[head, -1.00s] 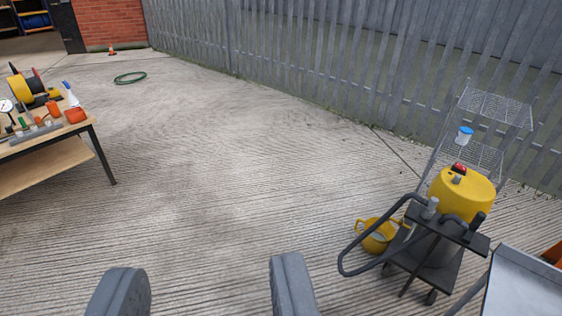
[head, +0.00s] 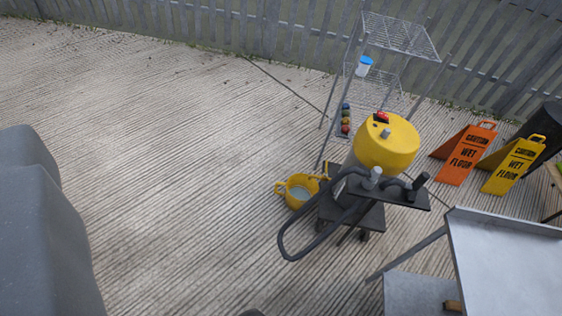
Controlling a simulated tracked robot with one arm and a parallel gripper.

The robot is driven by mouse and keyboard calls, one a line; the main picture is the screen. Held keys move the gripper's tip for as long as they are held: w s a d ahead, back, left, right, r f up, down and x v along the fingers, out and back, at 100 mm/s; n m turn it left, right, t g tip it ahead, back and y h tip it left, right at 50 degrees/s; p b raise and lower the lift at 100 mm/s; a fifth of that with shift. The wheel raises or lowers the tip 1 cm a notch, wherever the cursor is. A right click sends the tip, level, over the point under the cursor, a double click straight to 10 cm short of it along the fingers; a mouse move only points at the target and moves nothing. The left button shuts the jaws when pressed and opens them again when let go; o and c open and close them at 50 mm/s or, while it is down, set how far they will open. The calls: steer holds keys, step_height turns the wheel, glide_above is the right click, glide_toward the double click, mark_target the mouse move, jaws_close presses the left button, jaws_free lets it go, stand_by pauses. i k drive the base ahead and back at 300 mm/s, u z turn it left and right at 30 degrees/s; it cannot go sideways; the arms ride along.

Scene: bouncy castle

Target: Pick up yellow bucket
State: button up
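The yellow bucket (head: 288,190) stands upright on the concrete in the head view, just right of centre. It has side handles and a greyish inside. A black trolley with a yellow-topped machine (head: 387,146) stands right beside it, and the trolley's parts overlap the bucket's right side. My gripper (head: 165,280) shows only partly: one large grey finger at the left edge and a small dark tip at the bottom edge. The fingers are apart with bare floor showing between them, and the gripper is empty. The bucket is away from it, farther off and to the right.
Orange (head: 465,152) and yellow (head: 514,166) wet floor signs stand at right. A metal table (head: 505,265) fills the lower right. The concrete at left and centre is clear.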

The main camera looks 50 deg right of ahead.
mark_target(300, 187)
steer(key=z, duration=0.25)
steer(key=i, duration=1.6)
steer(key=z, duration=0.65)
steer(key=i, duration=1.25)
steer(key=z, duration=0.2)
